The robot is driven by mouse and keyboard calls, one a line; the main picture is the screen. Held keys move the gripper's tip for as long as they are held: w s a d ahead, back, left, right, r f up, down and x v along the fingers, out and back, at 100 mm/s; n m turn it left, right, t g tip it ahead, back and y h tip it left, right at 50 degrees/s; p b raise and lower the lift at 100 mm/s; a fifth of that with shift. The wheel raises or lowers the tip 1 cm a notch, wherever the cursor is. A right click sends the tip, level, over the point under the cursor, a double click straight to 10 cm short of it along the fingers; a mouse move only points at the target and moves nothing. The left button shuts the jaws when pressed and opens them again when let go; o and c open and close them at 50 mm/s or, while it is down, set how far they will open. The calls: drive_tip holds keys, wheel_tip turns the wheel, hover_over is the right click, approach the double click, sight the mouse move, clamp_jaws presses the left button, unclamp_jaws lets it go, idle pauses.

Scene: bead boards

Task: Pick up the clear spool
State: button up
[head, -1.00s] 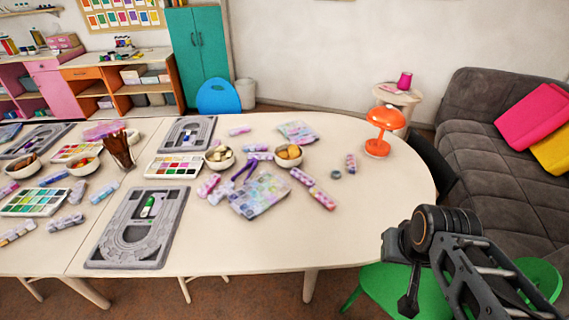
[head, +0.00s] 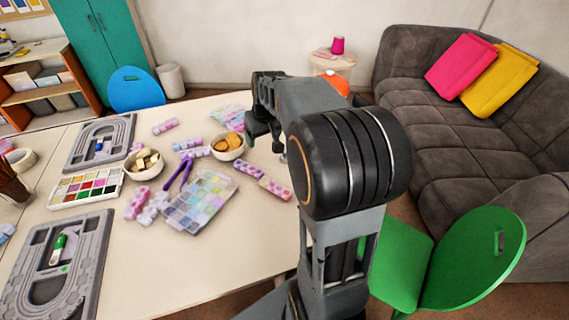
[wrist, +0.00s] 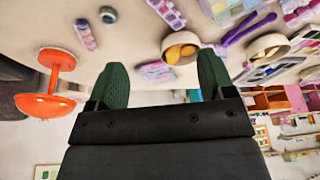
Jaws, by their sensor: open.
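A small grey-teal round piece (wrist: 108,15), which looks like the clear spool, lies on the table at the top of the wrist view, left of centre. In the head view my arm covers most or all of its place. My gripper (wrist: 162,82) has two green fingers spread wide with nothing between them. The spool is beyond the left finger's tip, apart from it. In the head view my gripper (head: 258,128) is over the right part of the table, just right of the bowl of round tan pieces (head: 228,145).
An orange lamp (wrist: 50,85) stands on the table left of my gripper in the wrist view. Bead tubes (wrist: 85,35), a bead box (head: 200,203), a purple tool (head: 180,174) and bead boards (head: 58,265) lie around. A green chair (head: 440,265) stands at the right.

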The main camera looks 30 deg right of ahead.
drive_tip(key=w+d+f+b, duration=0.2)
drive_tip(key=w+d+f, duration=0.2)
drive_tip(key=d+f, duration=0.25)
drive_tip(key=w+d+f+b, duration=0.1)
drive_tip(key=w+d+f, duration=0.35)
drive_tip(key=d, duration=0.35)
drive_tip(key=x, duration=0.5)
drive_tip(key=d+x, duration=0.1)
drive_tip(key=x, duration=0.1)
drive_tip(key=shift+s+f+b, duration=0.2)
drive_tip(key=shift+f+b, duration=0.1)
drive_tip(key=shift+f, duration=0.1)
drive_tip(key=shift+x, duration=3.05)
drive_tip(key=shift+s+d, duration=0.1)
drive_tip(key=shift+c, duration=0.4)
drive_tip(key=c, duration=0.8)
